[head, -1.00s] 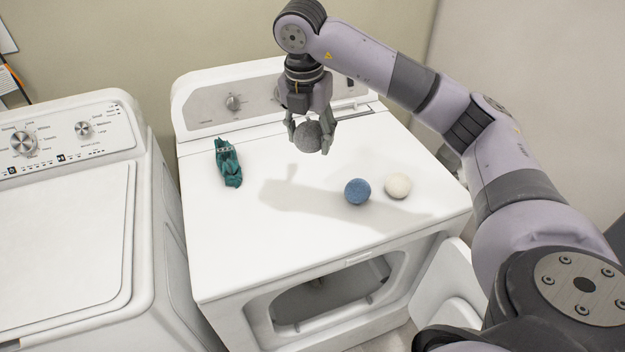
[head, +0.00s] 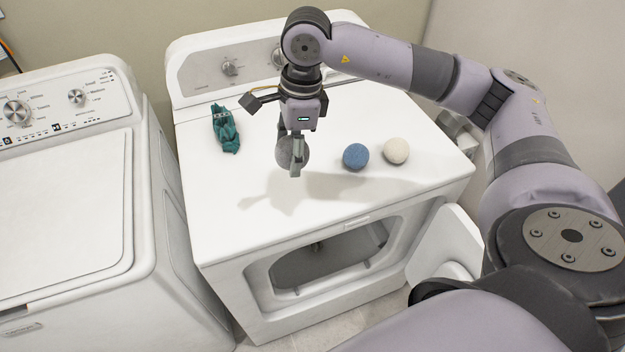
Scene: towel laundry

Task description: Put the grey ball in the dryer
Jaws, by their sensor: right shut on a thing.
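My right gripper (head: 293,158) is shut on the grey ball (head: 285,152), with a finger in front covering part of it. It holds the ball above the dryer's top, over the middle and toward the front; a shadow falls below. The dryer (head: 225,190) is white, and its front door (head: 447,245) hangs open to the right. The dark drum opening (head: 330,262) shows on the front, below the top edge, and looks empty where I can see in. My left gripper is not in view.
A blue ball (head: 355,156) and a white ball (head: 396,151) sit on the dryer top, right of the gripper. A crumpled teal cloth (head: 225,128) lies at the top's left. A white washer (head: 65,210) stands to the left, with a narrow gap between.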

